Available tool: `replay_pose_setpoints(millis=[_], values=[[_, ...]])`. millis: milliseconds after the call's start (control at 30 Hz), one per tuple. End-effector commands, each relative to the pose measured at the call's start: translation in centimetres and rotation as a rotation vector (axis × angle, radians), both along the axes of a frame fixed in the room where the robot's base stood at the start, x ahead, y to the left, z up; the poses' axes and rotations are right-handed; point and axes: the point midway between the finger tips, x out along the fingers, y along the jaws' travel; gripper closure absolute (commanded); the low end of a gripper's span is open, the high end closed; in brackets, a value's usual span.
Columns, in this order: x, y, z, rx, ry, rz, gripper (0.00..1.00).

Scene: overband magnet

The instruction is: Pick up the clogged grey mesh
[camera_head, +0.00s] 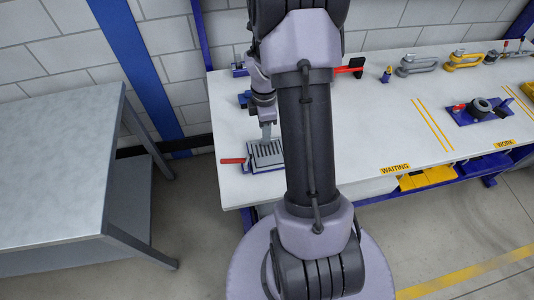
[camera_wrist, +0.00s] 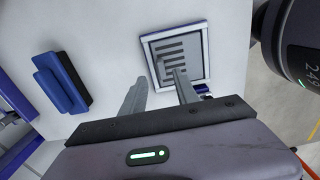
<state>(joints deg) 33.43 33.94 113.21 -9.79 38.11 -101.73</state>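The grey mesh (camera_head: 266,153) is a slotted, roughly square piece lying flat at the left front of the white table. In the wrist view the mesh (camera_wrist: 182,52) shows dark slots inside a pale frame with a blue edge. My gripper (camera_head: 267,138) points down at the mesh from above. In the wrist view my gripper (camera_wrist: 160,77) has its two fingers apart with nothing between them. The right finger overlaps the mesh in the picture and hides part of it; the left finger is beside it over bare table. I cannot tell whether the finger touches the mesh.
A red handle (camera_head: 232,161) sticks out left of the mesh. A blue block (camera_wrist: 61,82) with a dark side lies to the left in the wrist view. Further right on the table are a round dark part on a blue base (camera_head: 480,108) and several clamps. A grey side table (camera_head: 55,160) stands at left.

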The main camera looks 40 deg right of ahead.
Motion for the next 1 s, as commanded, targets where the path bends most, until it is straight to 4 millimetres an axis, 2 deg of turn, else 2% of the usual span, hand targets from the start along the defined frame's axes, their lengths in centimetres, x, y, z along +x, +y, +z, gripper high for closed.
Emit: replay_pose_setpoints(millis=[33,100,200,367,567,1000], values=[[-0.2,0.0,-1.5,0.001,0.001,0.0,0.64],[-0.5,0.0,-3.1,0.002,0.003,0.0,0.64],[-0.4,0.0,-4.2,0.001,0.001,0.0,0.64],[-0.4,0.0,-3.9,0.0,0.0,0.0,0.64],[-0.4,0.0,-3.9,0.0,0.0,0.0,1.0],[-0.4,0.0,-3.5,0.0,0.0,0.0,1.0]])
